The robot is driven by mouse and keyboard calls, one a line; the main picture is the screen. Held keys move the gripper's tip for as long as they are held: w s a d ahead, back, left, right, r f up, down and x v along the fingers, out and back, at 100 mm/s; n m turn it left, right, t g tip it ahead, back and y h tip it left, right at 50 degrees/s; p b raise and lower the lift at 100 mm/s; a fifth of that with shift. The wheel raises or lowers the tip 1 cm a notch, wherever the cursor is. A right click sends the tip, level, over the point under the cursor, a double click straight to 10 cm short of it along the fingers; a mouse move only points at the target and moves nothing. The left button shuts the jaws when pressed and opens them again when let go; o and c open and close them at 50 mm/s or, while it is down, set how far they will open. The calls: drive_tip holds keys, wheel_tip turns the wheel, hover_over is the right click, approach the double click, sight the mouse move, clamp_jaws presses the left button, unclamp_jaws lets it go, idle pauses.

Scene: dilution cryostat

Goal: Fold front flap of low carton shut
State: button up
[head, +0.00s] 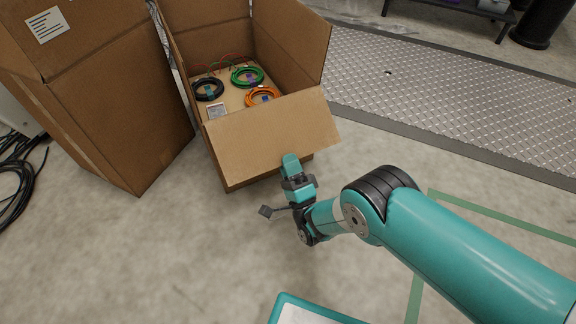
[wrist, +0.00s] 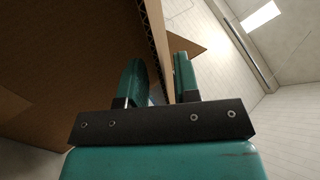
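The low carton (head: 222,165) stands open on the floor, with its brown front flap (head: 275,135) sloping outward and down toward me. My gripper (head: 291,166) is at the flap's lower edge, right of its middle. In the wrist view, the corrugated edge of a cardboard panel, which looks like the front flap (wrist: 156,40), runs between the two teal fingers of my gripper (wrist: 160,85). A gap shows between the left finger and the cardboard. The right finger is close to it, and I cannot tell if it touches.
Inside the carton lie a black coil (head: 208,89), a green coil (head: 247,77) and an orange coil (head: 262,97). A taller carton (head: 130,110) stands close on the left. A metal tread plate (head: 430,90) lies to the right.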

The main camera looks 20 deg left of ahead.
drive_tip(key=shift+w+a+r+b, duration=0.25)
drive_tip(key=shift+r+b, duration=0.1)
drive_tip(key=shift+c, duration=0.3)
clamp_jaws()
